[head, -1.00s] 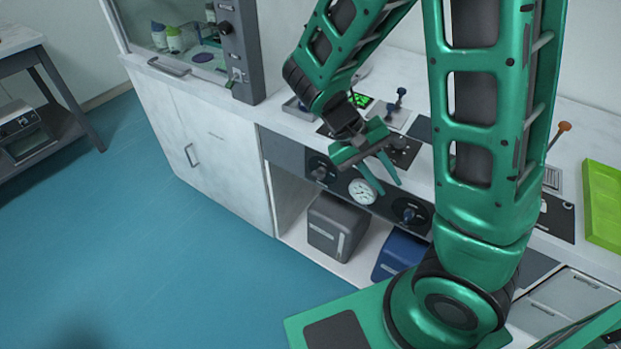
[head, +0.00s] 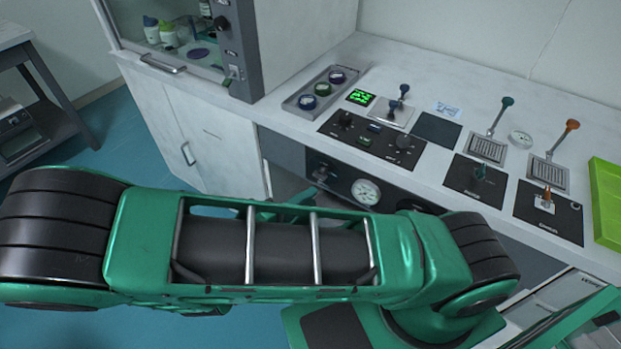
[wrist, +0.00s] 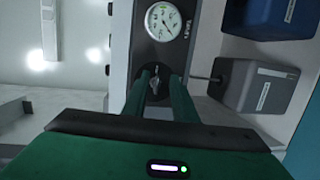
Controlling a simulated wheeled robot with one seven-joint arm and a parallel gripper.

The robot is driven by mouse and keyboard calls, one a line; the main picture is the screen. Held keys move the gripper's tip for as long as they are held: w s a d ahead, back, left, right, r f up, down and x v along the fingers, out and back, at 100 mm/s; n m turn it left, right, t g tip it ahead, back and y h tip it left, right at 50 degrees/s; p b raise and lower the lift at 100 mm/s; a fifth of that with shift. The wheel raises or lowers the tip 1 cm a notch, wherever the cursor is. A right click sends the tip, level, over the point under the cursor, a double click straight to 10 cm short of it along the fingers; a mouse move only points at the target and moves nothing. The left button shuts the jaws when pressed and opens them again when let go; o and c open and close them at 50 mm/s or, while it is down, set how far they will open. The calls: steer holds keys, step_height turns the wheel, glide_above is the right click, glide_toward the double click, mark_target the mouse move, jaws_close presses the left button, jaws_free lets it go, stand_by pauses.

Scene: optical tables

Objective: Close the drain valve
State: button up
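A front panel (head: 340,178) under the counter carries a round gauge (head: 366,192), a dark knob (head: 320,172) on its left and another dark knob (head: 412,205) on its right. Their labels are too small to read, so I cannot tell which is the drain valve. In the wrist view, my gripper (wrist: 163,73) points at the left knob (wrist: 155,82), with the gauge (wrist: 163,21) beyond it. The fingers are apart, with the knob showing between them. I cannot tell whether they touch it. In the head view, my arm mostly hides the gripper.
A grey box (wrist: 252,87) and a blue box (wrist: 262,24) sit in the open bay under the panel. The countertop holds a black control panel (head: 372,142), several levers and a lime-green tray (head: 606,205). A white cabinet (head: 215,150) stands left of the bay.

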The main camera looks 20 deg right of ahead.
mark_target(317, 178)
steer(key=w+d+t, duration=0.1)
steer(key=w, duration=0.1)
steer(key=w+d+f+n+t, duration=0.1)
steer(key=w+d, duration=0.1)
steer(key=w+d+n+t, duration=0.1)
steer(key=w+d, duration=0.1)
steer(key=shift+w+f+t, duration=0.25)
steer(key=shift+t, duration=0.15)
stand_by(0.4)
